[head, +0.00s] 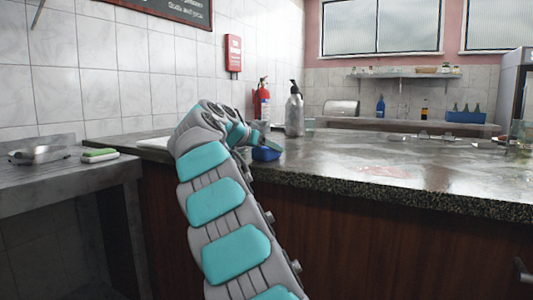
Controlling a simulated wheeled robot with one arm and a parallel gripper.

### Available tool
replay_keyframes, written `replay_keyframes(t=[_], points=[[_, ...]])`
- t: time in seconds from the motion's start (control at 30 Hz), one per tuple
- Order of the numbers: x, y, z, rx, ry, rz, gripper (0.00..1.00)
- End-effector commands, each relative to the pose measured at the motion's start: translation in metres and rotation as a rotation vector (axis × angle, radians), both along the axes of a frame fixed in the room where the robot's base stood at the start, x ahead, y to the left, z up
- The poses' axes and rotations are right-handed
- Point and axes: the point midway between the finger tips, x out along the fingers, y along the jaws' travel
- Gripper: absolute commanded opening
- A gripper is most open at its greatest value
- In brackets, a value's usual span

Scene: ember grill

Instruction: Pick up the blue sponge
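The blue sponge (266,154) appears as a small dark blue block on the stone counter, near its front left edge. My arm reaches up from the bottom and bends over the counter. My gripper (256,141) is at the arm's far end, just above and beside the blue sponge. Its fingers are small and partly hidden by the wrist, so I cannot tell whether they are open or touching the sponge.
A grey pump bottle (294,112) stands behind the sponge, with a glass (309,124) beside it. A green and white sponge (99,155) lies on the left side table (60,177). The counter (390,165) is mostly clear to the right.

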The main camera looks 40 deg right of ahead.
Motion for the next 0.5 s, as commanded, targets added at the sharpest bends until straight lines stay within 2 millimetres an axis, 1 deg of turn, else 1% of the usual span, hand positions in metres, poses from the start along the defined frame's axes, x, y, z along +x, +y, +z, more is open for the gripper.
replay_keyframes(t=[0.03,0.07,0.5], points=[[0.0000,0.0002,0.0001,0.000,0.000,0.000,0.73],[-0.0001,0.0002,0.0001,0.000,0.000,0.000,0.70],[-0.0001,0.0003,0.0001,0.000,0.000,0.000,0.20]])
